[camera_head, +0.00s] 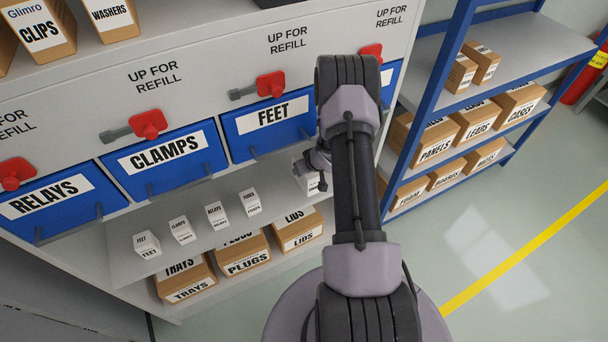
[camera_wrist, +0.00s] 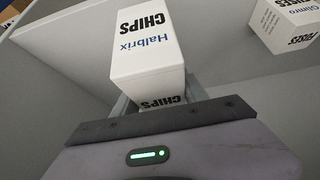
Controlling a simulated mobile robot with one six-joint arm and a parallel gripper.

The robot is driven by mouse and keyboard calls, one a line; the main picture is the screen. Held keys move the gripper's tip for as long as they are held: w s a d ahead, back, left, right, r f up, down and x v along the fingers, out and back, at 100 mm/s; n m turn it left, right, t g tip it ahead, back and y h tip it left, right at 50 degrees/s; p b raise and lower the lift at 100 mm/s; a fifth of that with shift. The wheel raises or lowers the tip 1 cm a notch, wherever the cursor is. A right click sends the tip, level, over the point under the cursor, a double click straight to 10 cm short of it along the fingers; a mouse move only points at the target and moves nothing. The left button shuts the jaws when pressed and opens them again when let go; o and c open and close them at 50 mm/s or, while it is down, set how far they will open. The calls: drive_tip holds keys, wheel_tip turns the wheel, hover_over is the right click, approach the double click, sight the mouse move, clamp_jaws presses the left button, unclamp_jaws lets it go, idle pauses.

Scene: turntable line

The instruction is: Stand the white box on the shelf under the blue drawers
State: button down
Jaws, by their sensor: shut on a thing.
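The white box (camera_wrist: 148,52), marked Halbrix CHIPS, is in my gripper (camera_wrist: 158,103) in the wrist view. The fingers are shut on its lower end. In the head view the white box (camera_head: 307,179) shows partly behind my gripper (camera_head: 316,162), at the right end of the grey shelf (camera_head: 278,188) under the blue drawers (camera_head: 268,125). The box looks upright; whether its base touches the shelf is hidden.
Several small white boxes stand in a row on the shelf, the nearest marked FUSES (camera_head: 251,202); one also shows at the wrist view's upper right (camera_wrist: 288,22). Cartons (camera_head: 247,255) fill the level below. A blue-framed rack (camera_head: 430,100) stands at the right.

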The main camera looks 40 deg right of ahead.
drive_tip(key=f+b, duration=0.1)
drive_tip(key=f, duration=0.3)
drive_tip(key=shift+w+f+b, duration=0.1)
drive_tip(key=shift+w+b, duration=0.1)
drive_tip(key=shift+b, duration=0.2)
drive_tip(key=shift+w+d, duration=0.15)
drive_tip(key=shift+w, duration=0.1)
drive_tip(key=shift+s, duration=0.1)
drive_tip(key=c, duration=0.6)
unclamp_jaws()
